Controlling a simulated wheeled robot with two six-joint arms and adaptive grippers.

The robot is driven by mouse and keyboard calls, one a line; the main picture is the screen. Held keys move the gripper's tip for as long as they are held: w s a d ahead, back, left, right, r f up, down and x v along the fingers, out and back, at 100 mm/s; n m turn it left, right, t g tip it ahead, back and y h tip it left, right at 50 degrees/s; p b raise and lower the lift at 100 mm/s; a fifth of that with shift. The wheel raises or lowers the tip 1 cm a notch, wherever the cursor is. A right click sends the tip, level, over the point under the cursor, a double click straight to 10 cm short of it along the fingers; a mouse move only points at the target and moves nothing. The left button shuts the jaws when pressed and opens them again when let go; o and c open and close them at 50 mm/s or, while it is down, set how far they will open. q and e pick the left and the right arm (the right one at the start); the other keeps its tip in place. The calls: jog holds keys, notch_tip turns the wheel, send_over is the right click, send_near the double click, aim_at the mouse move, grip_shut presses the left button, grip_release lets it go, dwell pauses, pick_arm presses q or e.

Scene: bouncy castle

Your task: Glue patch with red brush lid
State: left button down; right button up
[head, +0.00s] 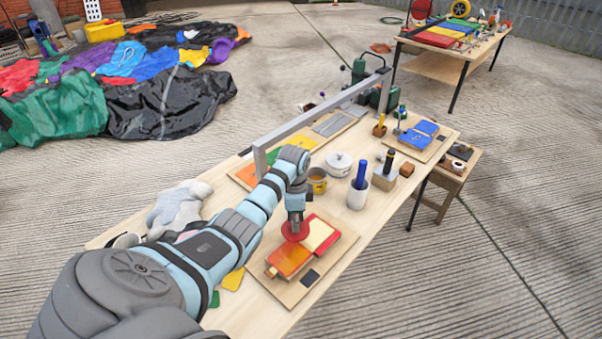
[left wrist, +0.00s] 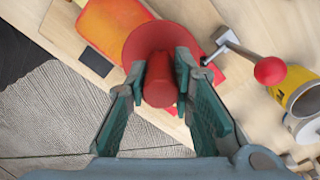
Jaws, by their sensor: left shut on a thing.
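My left gripper (head: 295,222) is shut on the red brush lid (head: 295,231), a round disc with a thick stem. In the left wrist view the stem (left wrist: 160,82) sits between the two fingers and the disc (left wrist: 150,42) lies beyond it. The lid is over a wooden board (head: 309,287) holding an orange glossy patch (head: 287,260) and a red piece with a cream top (head: 319,236). The orange patch also shows in the left wrist view (left wrist: 108,25), partly hidden by the disc. Whether the lid touches the patch I cannot tell. My right gripper is out of view.
A yellow pot (head: 318,183), a white lidded pot (head: 339,164) and a white cup with blue handles (head: 358,197) stand behind the board. A grey metal frame (head: 318,116) spans the table. Pale gloves (head: 178,204) lie at the left. The table's right front edge is clear.

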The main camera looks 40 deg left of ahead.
pick_arm(q)
jog(key=r+p, duration=0.1)
jog(key=s+r+p, duration=0.1)
jog(key=r+p, duration=0.1)
jog(key=shift+d+r, duration=0.1)
jog(key=shift+r, duration=0.05)
jog(key=shift+w+r+p, duration=0.1)
jog(key=shift+r+p, duration=0.5)
jog(key=shift+p, duration=0.25)
jog(key=shift+w+r+p, duration=0.2)
jog(key=shift+r+p, duration=0.15)
jog(key=shift+r, duration=0.2)
jog(key=shift+s+r, duration=0.15)
jog(key=shift+r, duration=0.45)
